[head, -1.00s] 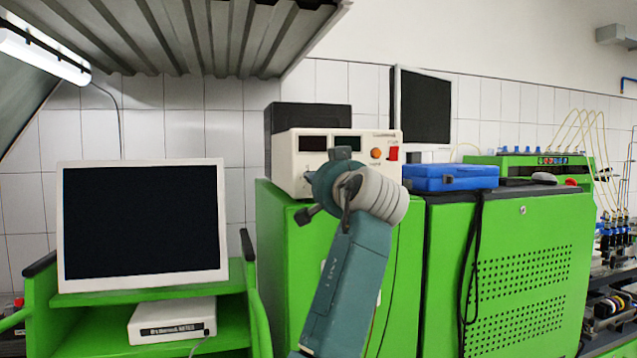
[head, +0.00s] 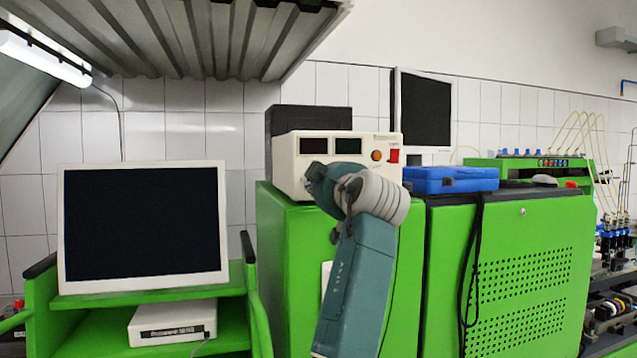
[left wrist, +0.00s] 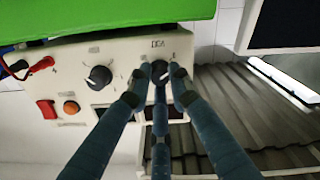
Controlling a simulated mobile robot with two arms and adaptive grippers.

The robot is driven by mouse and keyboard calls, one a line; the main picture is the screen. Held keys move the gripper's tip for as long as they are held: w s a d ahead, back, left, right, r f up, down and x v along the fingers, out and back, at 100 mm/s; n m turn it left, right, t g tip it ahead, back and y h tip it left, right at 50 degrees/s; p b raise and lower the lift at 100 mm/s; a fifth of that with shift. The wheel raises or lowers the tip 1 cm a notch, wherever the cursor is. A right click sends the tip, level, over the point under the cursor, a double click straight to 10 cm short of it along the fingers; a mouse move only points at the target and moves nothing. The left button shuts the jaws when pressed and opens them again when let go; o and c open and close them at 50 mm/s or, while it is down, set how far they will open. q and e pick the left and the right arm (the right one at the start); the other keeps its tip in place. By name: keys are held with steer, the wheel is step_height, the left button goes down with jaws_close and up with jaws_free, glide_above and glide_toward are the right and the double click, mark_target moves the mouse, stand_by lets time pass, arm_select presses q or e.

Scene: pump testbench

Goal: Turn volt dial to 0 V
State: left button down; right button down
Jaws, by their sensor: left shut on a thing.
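The white power supply (head: 288,165) stands on the green cabinet in the head view, and its panel also shows upside down in the left wrist view (left wrist: 75,60). The panel has two black dials with white pointer marks. My left gripper (left wrist: 160,82) is shut on the dial (left wrist: 160,70) at the right of the left wrist view; its label is too small to read. The other dial (left wrist: 99,77) is free beside it. My right gripper is not in view.
A blue case (head: 450,180) lies right of the power supply. A monitor (head: 142,225) stands at left.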

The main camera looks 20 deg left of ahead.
arm_select(q)
steer(key=shift+w+f+n, duration=0.15)
steer(key=shift+f+n, duration=0.4)
steer(key=shift+n, duration=0.15)
steer(key=c, duration=1.6)
jaws_free()
steer(key=shift+d+r, duration=0.1)
steer(key=shift+r, duration=0.1)
steer(key=shift+r, duration=0.1)
step_height(320, 180, up, 10)
steer(key=shift+f, duration=0.1)
steer(key=shift+d+f, duration=0.1)
steer(key=shift+f, duration=0.05)
